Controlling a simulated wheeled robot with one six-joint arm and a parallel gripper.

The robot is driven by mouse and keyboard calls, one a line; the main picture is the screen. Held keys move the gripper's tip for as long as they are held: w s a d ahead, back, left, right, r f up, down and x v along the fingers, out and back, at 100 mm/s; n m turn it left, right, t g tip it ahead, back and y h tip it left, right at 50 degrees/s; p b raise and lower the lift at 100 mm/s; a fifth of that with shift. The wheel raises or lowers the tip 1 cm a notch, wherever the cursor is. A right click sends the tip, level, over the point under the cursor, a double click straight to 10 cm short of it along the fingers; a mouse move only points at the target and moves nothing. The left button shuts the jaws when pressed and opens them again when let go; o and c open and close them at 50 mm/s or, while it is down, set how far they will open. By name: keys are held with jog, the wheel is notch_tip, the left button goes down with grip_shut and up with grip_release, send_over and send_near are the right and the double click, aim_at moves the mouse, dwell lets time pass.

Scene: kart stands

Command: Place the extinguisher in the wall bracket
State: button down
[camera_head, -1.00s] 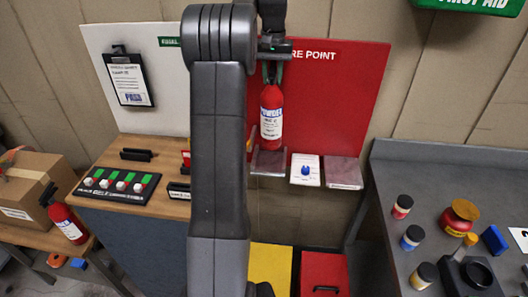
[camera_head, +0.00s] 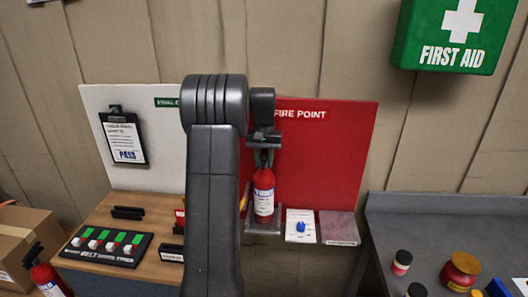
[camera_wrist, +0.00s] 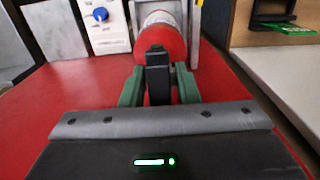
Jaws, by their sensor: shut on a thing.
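The red extinguisher (camera_head: 264,188) with a white label hangs upright under my gripper (camera_head: 264,158) in front of the red fire point board (camera_head: 320,165). My gripper is shut on its dark top; the green fingers (camera_wrist: 158,88) show on either side of it in the wrist view. The extinguisher's red body (camera_wrist: 172,42) points away from the wrist camera there. The grey wall bracket (camera_head: 249,228) is around its lower end. The bracket's side (camera_wrist: 196,45) runs close beside the body in the wrist view. I cannot tell whether the base rests on the bracket floor.
To the right of the bracket are a white panel with a blue knob (camera_head: 300,237) and an empty grey shelf (camera_head: 340,240). A second extinguisher (camera_head: 45,278) stands at lower left. A wooden bench (camera_head: 105,212), a grey bench (camera_head: 440,215) and a first aid box (camera_head: 450,52) flank the board.

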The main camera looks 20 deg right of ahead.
dwell(0.3)
jog(key=c, duration=1.1)
grip_release()
jog(key=shift+f, duration=0.1)
notch_tip(320, 180, up, 12)
jog(key=b, duration=0.1)
jog(key=shift+b, duration=0.4)
